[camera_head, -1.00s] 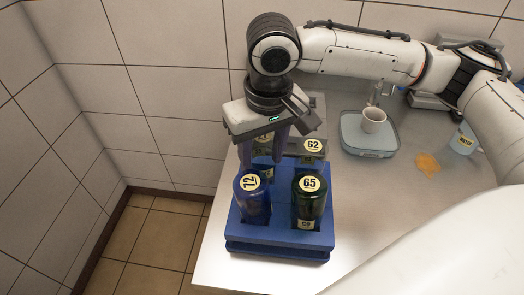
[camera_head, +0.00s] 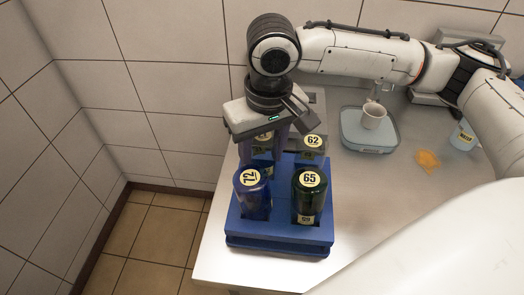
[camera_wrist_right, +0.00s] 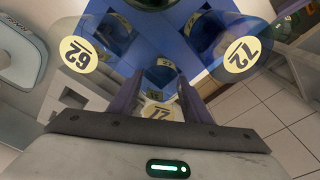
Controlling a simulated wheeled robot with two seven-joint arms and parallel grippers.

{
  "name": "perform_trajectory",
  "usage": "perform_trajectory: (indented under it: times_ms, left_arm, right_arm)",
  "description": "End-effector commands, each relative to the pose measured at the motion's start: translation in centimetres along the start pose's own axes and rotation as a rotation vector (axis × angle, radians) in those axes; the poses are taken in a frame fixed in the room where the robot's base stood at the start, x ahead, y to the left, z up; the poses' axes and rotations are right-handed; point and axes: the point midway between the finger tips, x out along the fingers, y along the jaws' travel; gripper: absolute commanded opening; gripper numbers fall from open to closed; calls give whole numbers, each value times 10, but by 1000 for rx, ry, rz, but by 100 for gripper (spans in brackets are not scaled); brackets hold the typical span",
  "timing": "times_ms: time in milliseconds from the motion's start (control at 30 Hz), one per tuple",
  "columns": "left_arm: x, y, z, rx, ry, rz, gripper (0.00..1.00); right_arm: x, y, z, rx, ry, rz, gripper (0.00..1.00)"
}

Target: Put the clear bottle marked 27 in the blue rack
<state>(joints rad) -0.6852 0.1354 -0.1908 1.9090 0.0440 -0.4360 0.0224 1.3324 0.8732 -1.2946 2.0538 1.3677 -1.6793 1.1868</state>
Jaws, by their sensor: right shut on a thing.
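My right gripper (camera_head: 266,150) points down over the far left part of the blue rack (camera_head: 282,243). It is shut on a clear bottle, whose yellow label (camera_head: 263,136) is partly hidden by the fingers in the head view. My left gripper is not in view.
The blue bottle 72 (camera_head: 252,200) and dark green bottle 65 (camera_head: 309,205) stand in the rack's front. Bottle 62 (camera_head: 313,145) stands at the back right, close to the gripper.

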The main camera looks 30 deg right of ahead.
Motion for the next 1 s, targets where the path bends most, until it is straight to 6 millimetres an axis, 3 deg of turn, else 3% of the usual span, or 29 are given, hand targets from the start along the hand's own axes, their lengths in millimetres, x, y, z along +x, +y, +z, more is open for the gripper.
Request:
perform_trajectory:
  times_ms: [267, 300, 433, 733, 1000]
  left_arm:
    - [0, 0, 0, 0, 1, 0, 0]
    - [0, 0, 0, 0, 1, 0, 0]
    - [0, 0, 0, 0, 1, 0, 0]
    - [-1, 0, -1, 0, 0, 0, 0]
    - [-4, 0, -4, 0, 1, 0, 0]
  right_arm:
    - [4, 0, 0, 0, 1, 0, 18]
    - [4, 0, 0, 0, 2, 0, 46]
    - [4, 0, 0, 0, 2, 0, 66]
    - [2, 0, 0, 0, 1, 0, 66]
    - [-27, -1, -4, 0, 2, -1, 66]
